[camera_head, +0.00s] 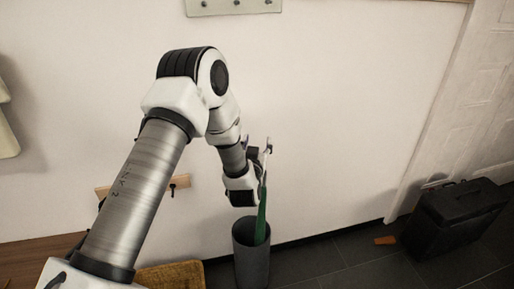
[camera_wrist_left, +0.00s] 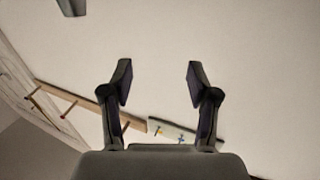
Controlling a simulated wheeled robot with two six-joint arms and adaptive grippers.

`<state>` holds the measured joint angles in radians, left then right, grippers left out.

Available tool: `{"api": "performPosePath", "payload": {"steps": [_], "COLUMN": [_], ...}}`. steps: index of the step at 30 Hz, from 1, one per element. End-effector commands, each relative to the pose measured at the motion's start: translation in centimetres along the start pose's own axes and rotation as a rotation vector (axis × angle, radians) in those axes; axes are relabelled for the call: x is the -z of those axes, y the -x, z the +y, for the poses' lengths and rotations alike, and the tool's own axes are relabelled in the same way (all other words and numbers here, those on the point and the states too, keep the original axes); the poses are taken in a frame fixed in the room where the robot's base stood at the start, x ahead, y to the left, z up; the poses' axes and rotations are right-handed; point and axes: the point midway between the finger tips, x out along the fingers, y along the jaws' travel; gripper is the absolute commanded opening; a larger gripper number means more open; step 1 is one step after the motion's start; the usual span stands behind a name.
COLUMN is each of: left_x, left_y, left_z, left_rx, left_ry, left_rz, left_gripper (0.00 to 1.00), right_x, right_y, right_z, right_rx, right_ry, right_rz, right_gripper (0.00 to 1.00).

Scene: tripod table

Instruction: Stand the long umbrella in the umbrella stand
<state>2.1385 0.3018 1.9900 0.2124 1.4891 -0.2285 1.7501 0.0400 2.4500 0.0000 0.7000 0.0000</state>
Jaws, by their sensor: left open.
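The green long umbrella (camera_head: 262,217) stands nearly upright, leaning slightly, with its lower part hidden inside the dark grey cylindrical umbrella stand (camera_head: 252,265) in the head view. My left gripper (camera_head: 259,148) is above the stand, close to the umbrella's upper end. The umbrella's top is hard to make out beside my wrist. In the left wrist view my left gripper (camera_wrist_left: 160,78) has its fingers wide apart with nothing between them. The umbrella cannot be made out in that view. My right gripper is not in view.
A black box (camera_head: 455,217) stands on the dark tiles at the right, near the door (camera_head: 480,110). A small orange-brown object (camera_head: 385,240) lies on the floor. A yellowish mat (camera_head: 172,276) lies left of the stand. A wooden peg rail (camera_head: 145,187) is on the wall.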

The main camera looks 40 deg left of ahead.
Motion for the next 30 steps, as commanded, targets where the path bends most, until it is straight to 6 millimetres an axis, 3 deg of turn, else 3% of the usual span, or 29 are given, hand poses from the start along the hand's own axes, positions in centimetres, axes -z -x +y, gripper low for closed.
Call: {"api": "performPosePath", "payload": {"steps": [1, 21, 25, 30], "left_x": [2.3, 18.3, 20.8, 22.5], "left_y": [0.0, -0.1, -0.2, -0.2], "left_z": [-0.1, -0.8, -0.9, -1.0], "left_rx": [0.000, 0.000, 0.000, 0.000], "left_ry": [0.001, 0.002, 0.001, 0.001], "left_rz": [0.001, 0.000, 0.000, -0.001], "left_gripper": [0.60, 0.60, 0.60, 0.60], "right_x": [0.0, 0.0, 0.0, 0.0], "right_y": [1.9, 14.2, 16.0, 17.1], "right_z": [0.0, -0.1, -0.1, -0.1], "right_rx": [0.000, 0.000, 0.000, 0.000], "right_ry": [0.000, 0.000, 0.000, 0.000], "right_rz": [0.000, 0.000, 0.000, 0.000], "right_gripper": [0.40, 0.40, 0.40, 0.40]}}
